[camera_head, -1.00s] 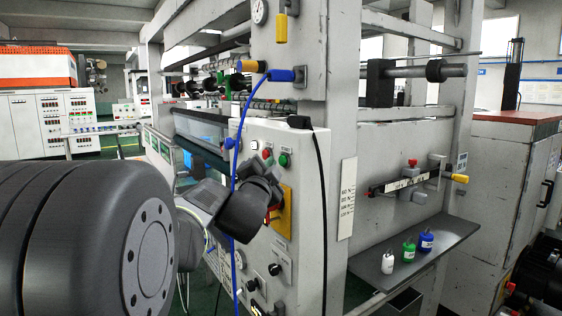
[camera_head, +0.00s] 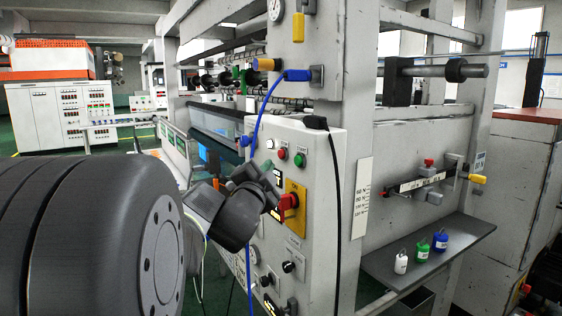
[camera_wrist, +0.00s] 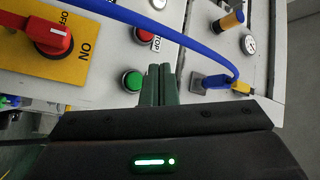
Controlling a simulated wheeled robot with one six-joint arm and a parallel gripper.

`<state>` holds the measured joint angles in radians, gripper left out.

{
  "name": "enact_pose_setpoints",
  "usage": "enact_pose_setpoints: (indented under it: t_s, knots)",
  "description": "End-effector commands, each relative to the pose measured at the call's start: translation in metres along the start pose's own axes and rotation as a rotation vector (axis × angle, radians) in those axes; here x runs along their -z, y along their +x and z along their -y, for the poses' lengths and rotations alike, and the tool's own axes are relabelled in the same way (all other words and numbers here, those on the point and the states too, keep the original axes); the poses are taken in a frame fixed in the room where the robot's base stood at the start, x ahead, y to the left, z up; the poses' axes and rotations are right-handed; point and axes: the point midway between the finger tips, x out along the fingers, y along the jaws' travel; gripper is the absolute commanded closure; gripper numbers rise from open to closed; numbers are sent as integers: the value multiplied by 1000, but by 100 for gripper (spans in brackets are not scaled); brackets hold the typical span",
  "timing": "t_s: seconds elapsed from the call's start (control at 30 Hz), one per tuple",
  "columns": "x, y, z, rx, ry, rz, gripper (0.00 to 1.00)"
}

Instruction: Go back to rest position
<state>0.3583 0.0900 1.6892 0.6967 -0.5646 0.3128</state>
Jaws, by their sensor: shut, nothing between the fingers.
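My gripper (camera_head: 262,180) is in front of the control panel (camera_head: 318,245) of the grey machine, left of the red rotary switch (camera_head: 289,203) in the head view. In the wrist view my gripper (camera_wrist: 159,82) has its two dark green fingers together with nothing between them. The fingers overlap the panel beside the green button (camera_wrist: 132,81) in that view; whether they touch anything I cannot tell. The red switch on its yellow OFF/ON plate (camera_wrist: 75,62) is at the upper left of the wrist view.
A blue cable (camera_head: 252,130) hangs by the panel near my arm and crosses the wrist view (camera_wrist: 180,31). A red stop button (camera_wrist: 145,34) is nearby. Open floor shows at far left.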

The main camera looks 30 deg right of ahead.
Motion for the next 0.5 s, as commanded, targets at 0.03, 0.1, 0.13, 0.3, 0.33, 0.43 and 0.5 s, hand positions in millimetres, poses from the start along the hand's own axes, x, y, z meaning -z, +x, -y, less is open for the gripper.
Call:
enact_pose_setpoints:
  t_s: [0.03,0.1,0.13,0.3,0.33,0.43,0.5]
  knots:
    - [0,0,0,0,0,0,100]
    - [0,0,0,0,0,0,100]
    - [0,0,0,0,0,0,100]
    - [1,2,-2,0,0,0,100]
    - [1,3,-3,0,0,0,100]
    - [6,9,-9,0,-1,-3,100]
    - [10,13,-7,-1,-1,0,100]
